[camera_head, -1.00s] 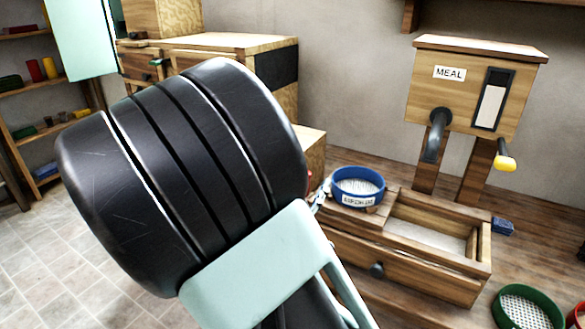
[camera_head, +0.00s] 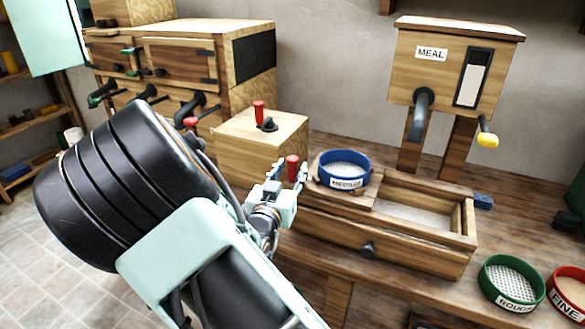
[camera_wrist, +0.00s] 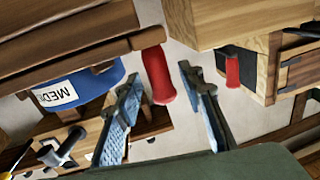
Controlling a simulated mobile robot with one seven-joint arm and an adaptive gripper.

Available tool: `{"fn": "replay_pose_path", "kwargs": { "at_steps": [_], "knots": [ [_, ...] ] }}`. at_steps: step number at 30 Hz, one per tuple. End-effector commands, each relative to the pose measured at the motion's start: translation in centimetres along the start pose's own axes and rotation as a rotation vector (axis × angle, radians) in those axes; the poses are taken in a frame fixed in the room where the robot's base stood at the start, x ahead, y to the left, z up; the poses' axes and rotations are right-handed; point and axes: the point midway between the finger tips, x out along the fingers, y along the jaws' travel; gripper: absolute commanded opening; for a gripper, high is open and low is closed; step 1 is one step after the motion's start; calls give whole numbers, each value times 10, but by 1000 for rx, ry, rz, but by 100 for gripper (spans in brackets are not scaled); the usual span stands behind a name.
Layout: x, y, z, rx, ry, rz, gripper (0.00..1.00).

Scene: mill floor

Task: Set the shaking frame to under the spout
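The shaking frame (camera_head: 352,197) is a wooden carriage on the left part of the drawer-fronted wooden bin, carrying the blue sieve (camera_head: 345,172). Its red handle (camera_head: 292,167) stands at its left end; the handle also shows in the wrist view (camera_wrist: 157,76). The spout (camera_head: 421,115) is a dark bent pipe under the MEAL hopper, to the right of the frame. My gripper (camera_head: 286,178) is at the red handle. In the wrist view its fingers (camera_wrist: 165,110) are apart, with the handle between or just beyond them; contact is not visible.
A wooden box (camera_head: 262,138) with a red-handled lever stands close left of my gripper. The hopper (camera_head: 455,70) has a yellow-ended crank at right. Green (camera_head: 511,282) and red (camera_head: 570,290) sieves sit at front right. The bin's right part is open.

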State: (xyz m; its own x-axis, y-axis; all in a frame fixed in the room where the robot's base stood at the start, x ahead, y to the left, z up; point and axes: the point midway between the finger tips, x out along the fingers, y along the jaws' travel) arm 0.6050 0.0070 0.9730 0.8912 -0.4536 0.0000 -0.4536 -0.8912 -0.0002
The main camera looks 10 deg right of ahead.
Motion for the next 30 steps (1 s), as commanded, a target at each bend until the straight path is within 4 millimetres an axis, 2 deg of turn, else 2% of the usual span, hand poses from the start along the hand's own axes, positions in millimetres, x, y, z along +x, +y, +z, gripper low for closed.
{"fn": "replay_pose_path", "kwargs": {
  "at_steps": [5,14,24,30],
  "knots": [
    [14,0,0,-1,-1,0,36],
    [16,0,0,0,0,0,36],
    [16,0,0,0,0,0,0],
    [16,0,0,0,0,0,0]
  ]
}}
